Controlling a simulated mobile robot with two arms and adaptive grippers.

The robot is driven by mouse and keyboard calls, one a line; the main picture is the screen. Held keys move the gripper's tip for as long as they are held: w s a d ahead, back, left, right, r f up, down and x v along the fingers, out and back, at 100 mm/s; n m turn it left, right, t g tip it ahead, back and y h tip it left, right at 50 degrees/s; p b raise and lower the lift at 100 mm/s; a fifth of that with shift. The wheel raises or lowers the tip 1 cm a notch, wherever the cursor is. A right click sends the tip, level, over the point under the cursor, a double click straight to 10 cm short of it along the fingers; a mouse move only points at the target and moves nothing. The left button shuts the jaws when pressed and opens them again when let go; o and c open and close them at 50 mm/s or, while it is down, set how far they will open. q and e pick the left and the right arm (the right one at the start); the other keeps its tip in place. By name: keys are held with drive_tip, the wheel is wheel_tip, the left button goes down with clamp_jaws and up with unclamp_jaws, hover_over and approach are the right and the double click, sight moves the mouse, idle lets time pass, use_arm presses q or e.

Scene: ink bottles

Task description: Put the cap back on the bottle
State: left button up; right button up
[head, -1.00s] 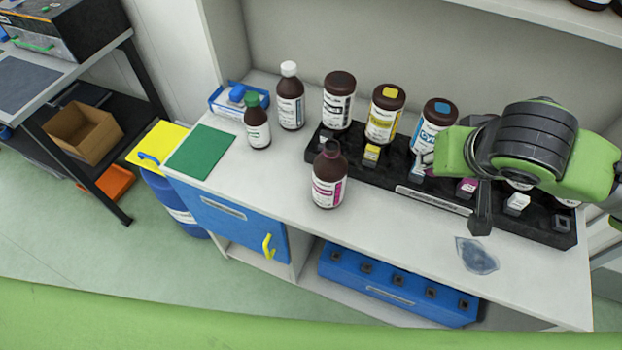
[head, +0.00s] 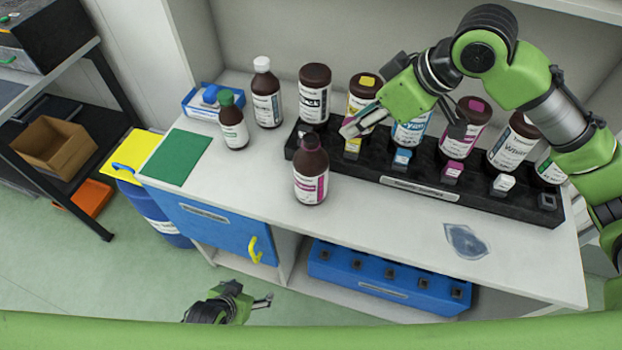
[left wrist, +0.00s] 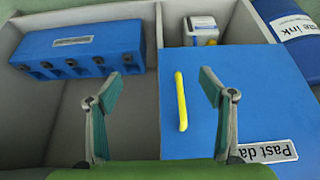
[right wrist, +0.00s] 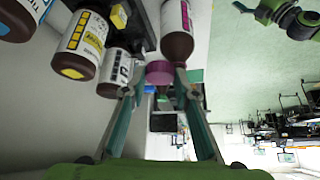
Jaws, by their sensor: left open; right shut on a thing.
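The open-looking brown bottle with a magenta label (head: 311,182) stands upright on the counter, in front of the black rack. It also shows in the right wrist view (right wrist: 177,30). My right gripper (head: 350,130) is just right of and behind it. In the right wrist view its fingers are shut on a magenta cap (right wrist: 160,72), close to the bottle's neck; I cannot tell if they touch. The cap is not clear in the head view. My left gripper (head: 245,301) is open and empty, low in front of the blue cabinet door (left wrist: 245,90).
The black rack (head: 420,190) holds several brown ink bottles behind the bottle. A white-capped bottle (head: 267,95) and a green-capped bottle (head: 233,122) stand left, near a green mat (head: 186,157). A grey-blue patch (head: 466,241) lies at right. The front counter is mostly clear.

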sight(310, 180)
drive_tip(key=a+r+n+g, duration=0.1)
drive_tip(key=a+n, duration=0.1)
drive_tip(key=w+a+r+n+g+b, duration=0.1)
drive_tip(key=a+n, duration=0.1)
drive_tip(key=a, duration=0.1)
drive_tip(key=a+r+n+g+y, duration=0.1)
drive_tip(key=a+n, duration=0.1)
drive_tip(key=shift+w+a+r+n, duration=0.2)
drive_tip(key=shift+w+n, duration=0.1)
drive_tip(key=shift+w, duration=0.1)
use_arm(q)
drive_tip(key=w+d+r+m+t+h, duration=0.1)
drive_tip(key=w+d+r+t+h, duration=0.1)
drive_tip(key=r, duration=0.6)
drive_tip(key=w+d+r+m+t+h, duration=0.1)
drive_tip(key=w+d+r+t+h, duration=0.1)
drive_tip(key=r, duration=0.6)
drive_tip(key=w+d+r+m+t+h, duration=0.1)
drive_tip(key=w+d+r+t+h, duration=0.2)
drive_tip(key=w+d+r, duration=0.2)
drive_tip(key=shift+w+d+r+t, duration=0.1)
drive_tip(key=shift+d+r+t, duration=0.3)
drive_tip(key=shift+d+r, duration=1.05)
drive_tip(key=shift+w+a+r+t+h, duration=0.15)
drive_tip(key=shift+a+r+t+h, duration=0.35)
drive_tip(key=shift+a+r+t, duration=0.35)
use_arm(e)
drive_tip(key=shift+a+r+n+g, duration=0.1)
drive_tip(key=shift+a+n+g, duration=0.1)
drive_tip(key=shift+n+g, duration=0.1)
